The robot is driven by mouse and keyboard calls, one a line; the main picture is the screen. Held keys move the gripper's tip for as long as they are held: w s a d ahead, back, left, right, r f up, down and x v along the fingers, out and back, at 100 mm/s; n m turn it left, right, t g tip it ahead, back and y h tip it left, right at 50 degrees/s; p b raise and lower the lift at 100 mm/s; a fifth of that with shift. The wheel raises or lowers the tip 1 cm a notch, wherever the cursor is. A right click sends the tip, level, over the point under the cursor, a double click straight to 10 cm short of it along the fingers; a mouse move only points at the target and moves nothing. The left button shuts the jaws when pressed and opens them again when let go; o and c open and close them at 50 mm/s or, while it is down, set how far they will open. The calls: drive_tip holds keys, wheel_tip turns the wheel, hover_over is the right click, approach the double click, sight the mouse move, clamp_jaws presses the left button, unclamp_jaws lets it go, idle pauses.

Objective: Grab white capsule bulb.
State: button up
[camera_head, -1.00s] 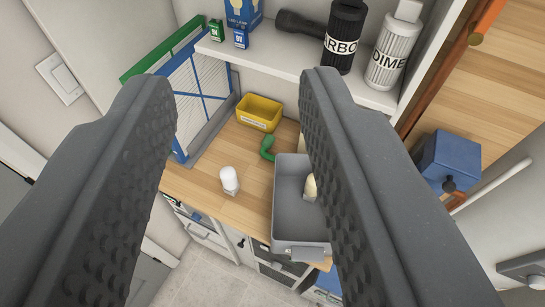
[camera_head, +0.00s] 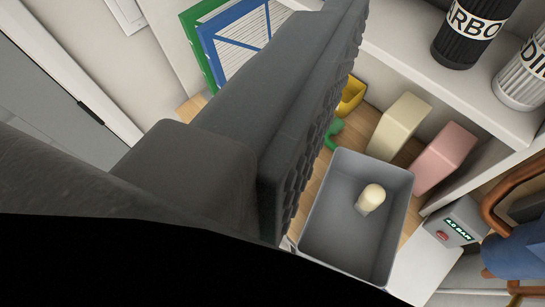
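One dark grey finger of my gripper (camera_head: 318,75) fills the middle of the view, its ribbed pad facing right; the other finger is not seen. The white capsule-shaped bulb that stood on the wooden counter left of the grey bin is not visible now; the finger covers much of that area. A cream, rounded bulb with a pale base (camera_head: 371,198) lies inside the grey bin (camera_head: 337,158), to the right of the finger. I see nothing held on the visible pad.
A green curved object (camera_head: 334,133) and a yellow box (camera_head: 352,95) are behind the bin. Cream (camera_head: 401,125) and pink (camera_head: 445,157) blocks stand to its right, below a white shelf (camera_head: 430,75) with dark and pale canisters. Blue and green framed panels (camera_head: 240,40) stand upper left.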

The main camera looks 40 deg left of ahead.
drive_tip(key=shift+w+a+f+n+g+y+b, duration=0.55)
drive_tip(key=shift+w+a+f+b, duration=1.75)
drive_tip(key=shift+f, duration=5.15)
drive_tip(key=shift+w+a+f+n+g+y+b, duration=0.1)
drive_tip(key=shift+w+a+f+n+y+b, duration=0.75)
drive_tip(key=shift+w+a+f, duration=4.65)
drive_tip(key=shift+w+a+f+n+g+y+b, duration=0.45)
drive_tip(key=shift+w+a+f+y+b, duration=0.95)
drive_tip(key=shift+f, duration=7.95)
drive_tip(key=shift+s+d+h, duration=0.15)
drive_tip(key=shift+s+h, duration=0.25)
drive_tip(key=shift+s, duration=0.15)
drive_tip(key=c, duration=1.1)
